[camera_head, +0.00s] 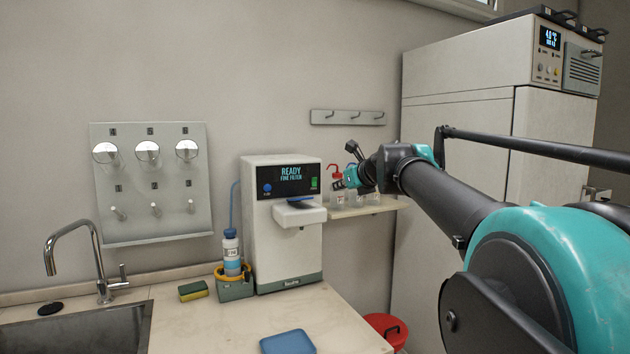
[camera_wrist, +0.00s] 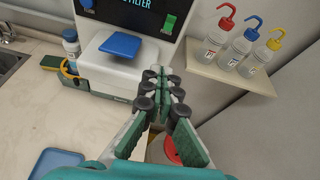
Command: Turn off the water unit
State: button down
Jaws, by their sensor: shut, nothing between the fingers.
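The water unit (camera_head: 284,238) is a white box with a black front panel, standing on the counter against the wall. Its display (camera_head: 290,174) reads "READY FINE FILTER". A round blue knob (camera_head: 267,188) is at the panel's left and a green switch (camera_head: 314,184) at its right. A blue pad (camera_head: 293,204) sits on its jutting ledge. In the wrist view the green switch (camera_wrist: 169,23) is lit green, above my gripper's fingertips (camera_wrist: 160,72). My gripper (camera_head: 340,184) is shut and empty, just right of the unit's panel; I cannot tell whether it touches the unit.
A shelf (camera_head: 370,208) with several wash bottles (camera_wrist: 238,48) is right of the unit. A blue-labelled bottle (camera_head: 231,252) in a holder and a sponge (camera_head: 193,290) stand left. A blue tray (camera_head: 288,342) lies in front. A red bin (camera_head: 388,328) is below the counter's right edge.

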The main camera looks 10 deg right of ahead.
jog(key=shift+w+d+r+m+t, duration=0.1)
jog(key=shift+w+r+m+t, duration=0.2)
jog(key=shift+r+m, duration=0.35)
jog(key=shift+w, duration=0.15)
send_near(314, 182)
jog(key=f, duration=0.1)
jog(key=w+f, duration=0.1)
jog(key=f, duration=0.1)
jog(key=shift+w+a+f, duration=0.25)
jog(key=shift+w+f, duration=0.05)
jog(key=w, duration=0.2)
jog(key=w+a+r, duration=0.1)
jog(key=shift+w+a+r, duration=0.1)
jog(key=shift+w+r, duration=0.2)
jog(key=shift+w, duration=0.05)
